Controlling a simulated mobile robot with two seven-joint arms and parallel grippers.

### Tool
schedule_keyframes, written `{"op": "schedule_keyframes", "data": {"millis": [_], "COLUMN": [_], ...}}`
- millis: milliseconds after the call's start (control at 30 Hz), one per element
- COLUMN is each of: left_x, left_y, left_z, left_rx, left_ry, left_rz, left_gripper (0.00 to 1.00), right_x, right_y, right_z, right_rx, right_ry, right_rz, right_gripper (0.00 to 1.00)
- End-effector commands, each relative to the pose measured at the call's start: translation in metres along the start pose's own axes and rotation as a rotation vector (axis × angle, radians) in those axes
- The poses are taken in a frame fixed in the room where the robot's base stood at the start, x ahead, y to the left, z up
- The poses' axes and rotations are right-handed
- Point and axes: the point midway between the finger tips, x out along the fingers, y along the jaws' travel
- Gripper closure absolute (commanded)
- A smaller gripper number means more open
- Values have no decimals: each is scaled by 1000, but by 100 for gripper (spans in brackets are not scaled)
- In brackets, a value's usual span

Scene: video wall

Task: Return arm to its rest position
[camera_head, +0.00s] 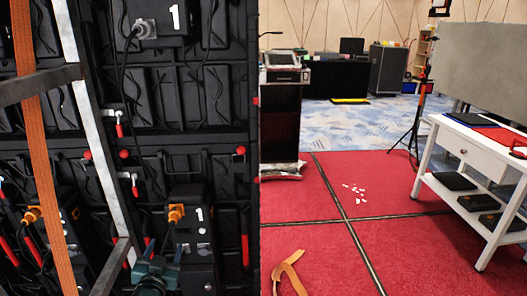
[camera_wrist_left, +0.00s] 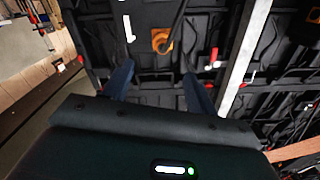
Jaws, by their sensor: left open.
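My left gripper (camera_head: 163,256) shows at the bottom of the head view, in front of the black back of the video wall (camera_head: 150,90). In the left wrist view its two fingers (camera_wrist_left: 158,84) stand apart with nothing between them. An orange connector (camera_wrist_left: 161,40) with a dark cable sits on the panel beyond the fingertips, apart from them. In the head view an orange connector (camera_head: 176,213) is at a black unit marked 1 (camera_head: 198,240), just above my left gripper. My right gripper is in neither view.
A metal strut (camera_head: 92,130) and an orange strap (camera_head: 38,150) cross in front of the wall at the left. A black lectern (camera_head: 281,120) stands beside the wall. A white table (camera_head: 455,150) is at the right.

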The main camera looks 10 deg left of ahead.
Motion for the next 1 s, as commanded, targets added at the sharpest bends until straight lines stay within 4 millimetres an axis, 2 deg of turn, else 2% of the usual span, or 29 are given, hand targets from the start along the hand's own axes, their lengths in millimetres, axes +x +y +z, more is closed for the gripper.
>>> {"op": "schedule_keyframes", "data": {"millis": [67, 167, 400, 533, 600, 700, 900, 1000], "left_x": [-20, -64, -211, -269, -289, -303, -306, -306], "left_y": [9, 33, 110, 135, 142, 148, 150, 149], "left_z": [2, 3, -8, -21, -26, -30, -30, -30], "left_rx": [7, 7, -66, -117, -134, -150, -154, -153], "left_ry": [-36, -111, -352, -448, -480, -506, -512, -511], "left_rz": [39, 125, 399, 500, 533, 558, 564, 563], "left_gripper": [42, 42, 42, 42, 42, 42, 42, 50], "right_x": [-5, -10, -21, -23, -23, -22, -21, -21], "right_y": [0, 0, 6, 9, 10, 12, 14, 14], "right_z": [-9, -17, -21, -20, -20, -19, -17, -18], "right_rx": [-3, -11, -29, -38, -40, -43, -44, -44], "right_ry": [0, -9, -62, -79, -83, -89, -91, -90], "right_rz": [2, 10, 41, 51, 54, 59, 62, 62], "right_gripper": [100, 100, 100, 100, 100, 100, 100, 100]}}
